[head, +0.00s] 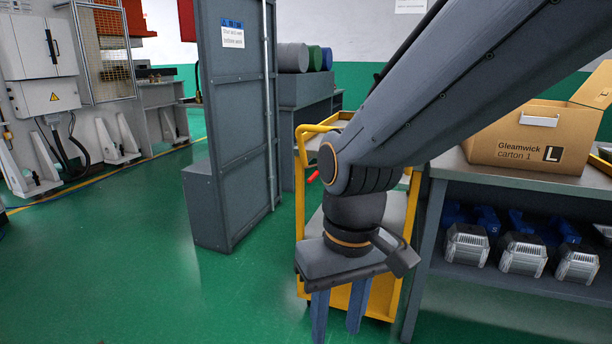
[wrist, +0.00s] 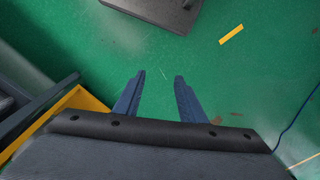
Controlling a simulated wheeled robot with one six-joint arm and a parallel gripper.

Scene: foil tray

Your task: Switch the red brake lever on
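A small red piece, likely the brake lever (head: 313,177), shows just left of my arm's joint in the head view, by the yellow handle frame of a cart (head: 301,150). My arm hides most of it, so I cannot tell its position. My gripper (head: 338,318) points down in front of the cart, below the red piece and apart from it. In the wrist view my gripper (wrist: 160,78) has its two blue fingers apart with only green floor between them. The lever does not show in the wrist view.
A grey partition panel (head: 235,120) stands left of the cart. A grey bench (head: 450,185) at the right bears an open carton (head: 530,140), with several blue and clear units on its lower shelf. Green floor (head: 150,260) is free at the front left.

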